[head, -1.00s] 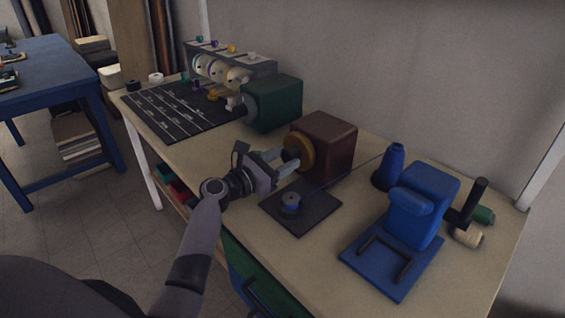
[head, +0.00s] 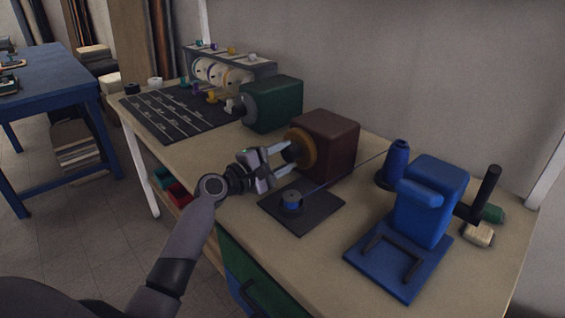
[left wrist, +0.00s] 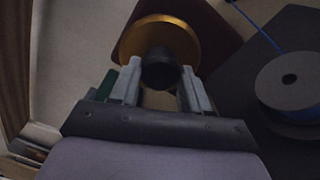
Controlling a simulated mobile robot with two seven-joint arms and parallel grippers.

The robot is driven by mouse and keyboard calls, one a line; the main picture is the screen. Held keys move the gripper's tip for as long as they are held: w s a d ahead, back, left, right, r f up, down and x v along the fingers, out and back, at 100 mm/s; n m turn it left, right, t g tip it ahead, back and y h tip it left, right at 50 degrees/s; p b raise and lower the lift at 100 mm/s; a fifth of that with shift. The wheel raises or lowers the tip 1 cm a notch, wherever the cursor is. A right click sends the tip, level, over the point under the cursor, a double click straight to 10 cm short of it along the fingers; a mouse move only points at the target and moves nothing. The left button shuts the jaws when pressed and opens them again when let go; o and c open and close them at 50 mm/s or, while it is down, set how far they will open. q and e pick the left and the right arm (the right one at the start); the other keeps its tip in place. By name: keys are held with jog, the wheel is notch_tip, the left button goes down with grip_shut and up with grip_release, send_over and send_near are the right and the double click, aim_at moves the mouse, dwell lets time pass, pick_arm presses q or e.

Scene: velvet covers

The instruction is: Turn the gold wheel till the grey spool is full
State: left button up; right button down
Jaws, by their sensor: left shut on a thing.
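The gold wheel (head: 301,148) is on the left face of a brown box (head: 336,146). In the left wrist view the gold wheel (left wrist: 158,28) has a dark round knob (left wrist: 160,72) sticking out towards me. My left gripper (head: 286,152) is at the wheel, its fingers (left wrist: 160,84) shut on this knob. The grey spool (head: 291,197) stands upright on a black plate (head: 318,215) in front of the box. In the left wrist view the grey spool (left wrist: 288,78) shows its flange, with some blue thread around the core below. My right gripper is out of view.
A blue thread (head: 365,163) runs from the spool to a blue cone (head: 395,164) by a blue machine (head: 430,200) on the right. A green box (head: 272,104) and a black mat (head: 165,112) are on the left of the table. Bare tabletop lies left of my gripper.

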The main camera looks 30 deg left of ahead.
pick_arm(q)
jog(key=m+b, duration=0.2)
jog(key=m, duration=0.2)
jog(key=shift+f+m, duration=0.15)
jog(key=shift+m, duration=0.25)
jog(key=m+b, duration=0.2)
jog(key=m, duration=0.1)
jog(key=shift+m, duration=0.3)
jog(key=shift+m+b, duration=0.5)
jog(key=shift+m, duration=0.9)
jog(key=o, duration=1.1)
jog(key=shift+c, duration=0.2)
jog(key=shift+s, duration=0.15)
jog(key=shift+v, duration=3.5)
